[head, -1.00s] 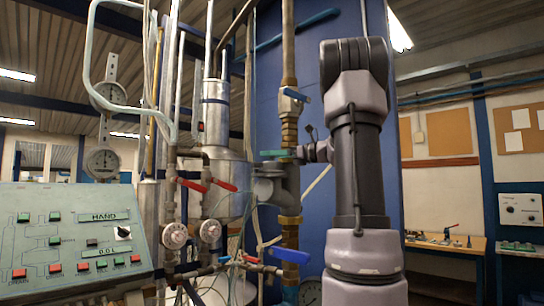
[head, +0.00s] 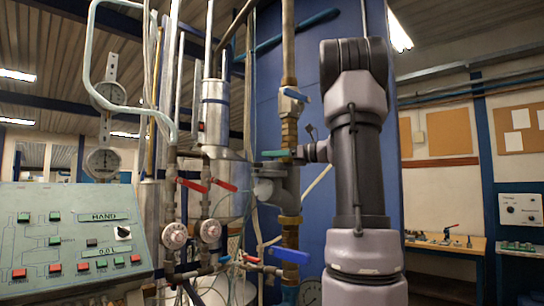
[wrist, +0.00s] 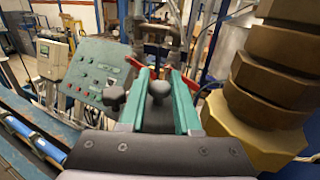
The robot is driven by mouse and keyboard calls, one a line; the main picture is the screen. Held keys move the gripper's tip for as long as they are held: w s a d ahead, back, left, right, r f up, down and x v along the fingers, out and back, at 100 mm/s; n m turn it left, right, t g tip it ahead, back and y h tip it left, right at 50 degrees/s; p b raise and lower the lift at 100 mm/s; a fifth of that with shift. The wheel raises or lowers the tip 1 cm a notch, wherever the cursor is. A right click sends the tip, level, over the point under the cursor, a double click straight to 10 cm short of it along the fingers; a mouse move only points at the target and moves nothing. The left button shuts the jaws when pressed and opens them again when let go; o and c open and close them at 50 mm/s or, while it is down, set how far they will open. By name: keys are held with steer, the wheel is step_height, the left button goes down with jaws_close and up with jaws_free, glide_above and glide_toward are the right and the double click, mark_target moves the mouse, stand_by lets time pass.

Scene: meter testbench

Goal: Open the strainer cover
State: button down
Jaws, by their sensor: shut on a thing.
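My gripper (head: 274,153) has green fingers and reaches in from the right, just above the grey strainer housing (head: 285,184) beside the brass pipe. In the wrist view my gripper (wrist: 161,82) has its two green fingers on either side of a dark grey knob (wrist: 160,89), which it holds. A second, similar dark knob (wrist: 113,98) stands just left of the fingers. The knobs appear to belong to the strainer cover, but the cover itself is mostly hidden beneath the fingers and palm. I cannot tell whether it is raised.
A large brass fitting (wrist: 262,112) stands close on the right of my gripper in the wrist view. Red-handled valves (head: 222,184), a blue valve handle (head: 289,256) and a metal cylinder (head: 215,118) crowd the area. A green control panel (head: 75,240) stands at lower left.

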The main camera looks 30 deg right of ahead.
stand_by(0.8)
steer(key=shift+w+a+r+g+h, duration=0.15)
steer(key=shift+w+r+g+h, duration=0.2)
steer(key=shift+g, duration=0.25)
steer(key=shift+w+a+r, duration=0.25)
steer(key=shift+w+r, duration=0.3)
steer(key=shift+w, duration=0.25)
steer(key=c, duration=0.6)
jaws_free()
steer(key=shift+w+f, duration=0.1)
steer(key=v, duration=1.1)
